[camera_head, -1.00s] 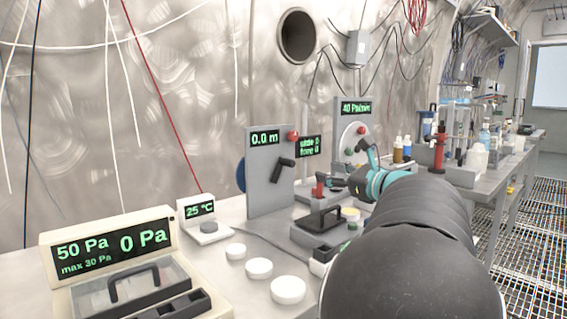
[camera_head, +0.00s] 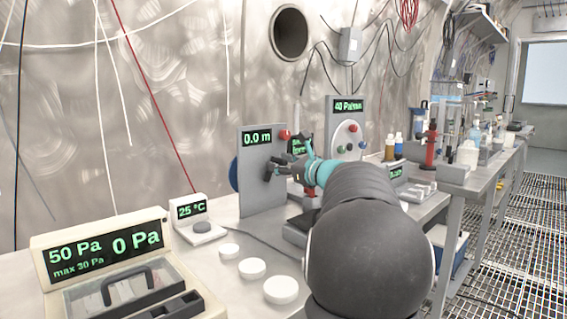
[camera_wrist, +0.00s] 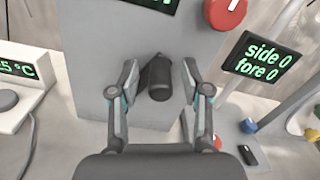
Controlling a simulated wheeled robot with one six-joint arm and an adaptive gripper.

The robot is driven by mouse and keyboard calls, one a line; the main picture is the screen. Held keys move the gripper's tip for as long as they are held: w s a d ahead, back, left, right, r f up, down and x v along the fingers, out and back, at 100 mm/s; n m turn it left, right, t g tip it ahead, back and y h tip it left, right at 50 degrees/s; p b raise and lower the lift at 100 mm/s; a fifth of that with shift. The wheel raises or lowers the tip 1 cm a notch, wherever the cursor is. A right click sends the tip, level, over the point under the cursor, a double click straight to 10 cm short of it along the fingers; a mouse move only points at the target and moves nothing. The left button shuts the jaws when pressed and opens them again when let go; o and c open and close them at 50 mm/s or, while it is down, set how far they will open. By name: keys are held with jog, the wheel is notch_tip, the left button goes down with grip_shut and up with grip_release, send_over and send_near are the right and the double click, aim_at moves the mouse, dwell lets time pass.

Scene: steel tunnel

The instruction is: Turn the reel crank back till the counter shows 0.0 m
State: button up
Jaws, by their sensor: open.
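The reel stand is a grey upright panel (camera_head: 254,199) on the bench, with a green counter display (camera_head: 256,137) reading 0.0 m and a red knob (camera_head: 285,134) at its upper right. A blue reel (camera_head: 233,174) shows behind its left edge. The dark crank handle (camera_wrist: 160,78) sticks out from the panel in the wrist view. My gripper (camera_wrist: 160,82) is open there, its two fingers on either side of the handle with a visible gap on the right. Whether the left finger touches it I cannot tell. In the head view my gripper (camera_head: 275,169) partly hides the crank.
A side/fore display (camera_wrist: 263,55) stands just right of the panel. A 25 °C unit (camera_head: 194,216) is at left, with several white discs (camera_head: 252,268) in front. A cream pressure box (camera_head: 100,236) stands at front left. A dial panel (camera_head: 346,110) is behind my arm.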

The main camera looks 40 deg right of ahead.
grip_shut()
jog(key=b, duration=0.1)
jog(key=n+b, duration=0.1)
jog(key=shift+a+f+n+b, duration=0.2)
jog(key=shift+a+n+b, duration=0.1)
jog(key=shift+a+b, duration=0.05)
jog(key=n+b, duration=0.1)
jog(key=b, duration=0.1)
jog(key=a+r+n+b, duration=0.1)
jog(key=n, duration=0.1)
jog(key=shift+s+a+b, duration=0.1)
jog(key=shift+a+b, duration=0.2)
jog(key=shift+b, duration=0.1)
grip_release()
